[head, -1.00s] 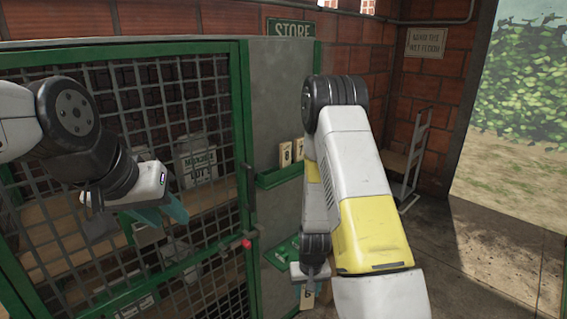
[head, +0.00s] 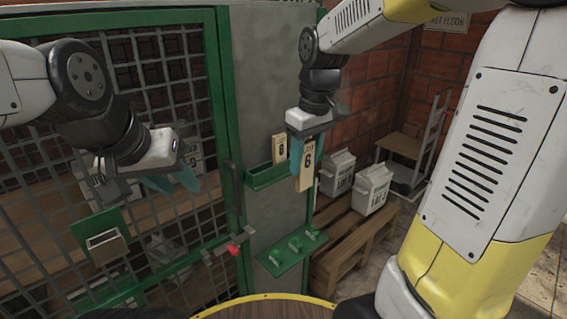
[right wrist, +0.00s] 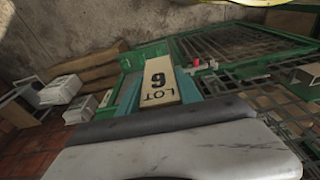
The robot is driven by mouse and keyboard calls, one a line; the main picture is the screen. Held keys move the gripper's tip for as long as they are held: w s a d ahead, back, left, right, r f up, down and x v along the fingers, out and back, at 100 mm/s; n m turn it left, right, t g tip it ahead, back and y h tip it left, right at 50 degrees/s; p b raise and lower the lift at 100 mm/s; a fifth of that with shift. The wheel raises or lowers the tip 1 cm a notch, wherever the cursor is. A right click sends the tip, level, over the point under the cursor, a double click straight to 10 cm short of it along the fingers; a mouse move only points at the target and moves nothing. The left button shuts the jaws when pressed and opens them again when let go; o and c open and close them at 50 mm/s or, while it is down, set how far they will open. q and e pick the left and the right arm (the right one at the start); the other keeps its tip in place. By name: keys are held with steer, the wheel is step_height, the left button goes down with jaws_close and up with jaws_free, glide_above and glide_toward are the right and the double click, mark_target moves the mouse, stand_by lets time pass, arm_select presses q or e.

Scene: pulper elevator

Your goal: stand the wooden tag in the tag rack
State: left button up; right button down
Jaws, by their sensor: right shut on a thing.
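The wooden tag (head: 306,169), pale and marked LOT 6, hangs upright below my right gripper (head: 304,148). The gripper is shut on its upper part. In the right wrist view the tag (right wrist: 160,80) shows between the teal fingers (right wrist: 153,97). The tag rack (head: 270,177) is a green trough on the grey panel, with a tag marked 8 (head: 281,147) standing in it. The held tag is in front of the rack's right end and covers part of it; contact cannot be told. My left gripper (head: 174,181) is open and empty before the mesh door.
A green shelf with several pegs (head: 291,251) sits below the rack. The mesh door (head: 110,150) with a red-knobbed latch (head: 233,249) is at left. White lot containers (head: 372,188) stand on a wooden pallet (head: 345,235) at right.

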steer(key=shift+s+r, duration=0.15)
steer(key=shift+r, duration=0.35)
steer(key=w+a, duration=0.3)
steer(key=w, duration=0.1)
steer(key=w+a, duration=0.4)
steer(key=w, duration=0.1)
steer(key=w+a, duration=0.3)
steer(key=w, duration=0.2)
steer(key=shift+a, duration=0.2)
steer(key=shift+f, duration=3.45)
steer(key=shift+f, duration=0.15)
steer(key=c, duration=1.1)
jaws_free()
